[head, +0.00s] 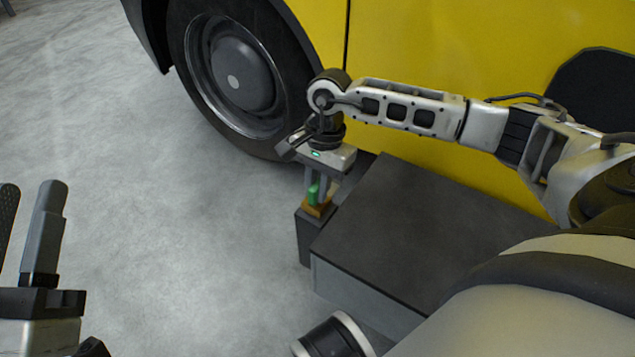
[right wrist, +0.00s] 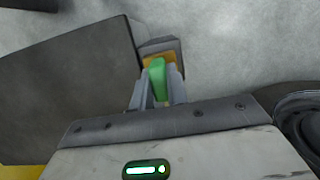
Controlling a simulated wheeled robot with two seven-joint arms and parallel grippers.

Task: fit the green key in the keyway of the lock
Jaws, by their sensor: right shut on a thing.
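The green key (head: 312,194) is held between the fingers of my right gripper (head: 319,188), which points down. It also shows in the right wrist view (right wrist: 158,80) between the two grey fingers (right wrist: 157,98). The brass-coloured lock (head: 318,209) sits on top of a dark post, right at the key's lower end; its edge shows behind the key in the right wrist view (right wrist: 176,50). The keyway is hidden, and I cannot tell whether the key's tip is in it or just above it. My left gripper (head: 30,192) is open and empty at the far left, away from the lock.
The dark post (head: 304,240) stands against the left end of a long dark box (head: 420,235). A yellow vehicle (head: 450,60) with a black wheel (head: 232,78) is behind. The grey floor (head: 170,240) on the left is clear.

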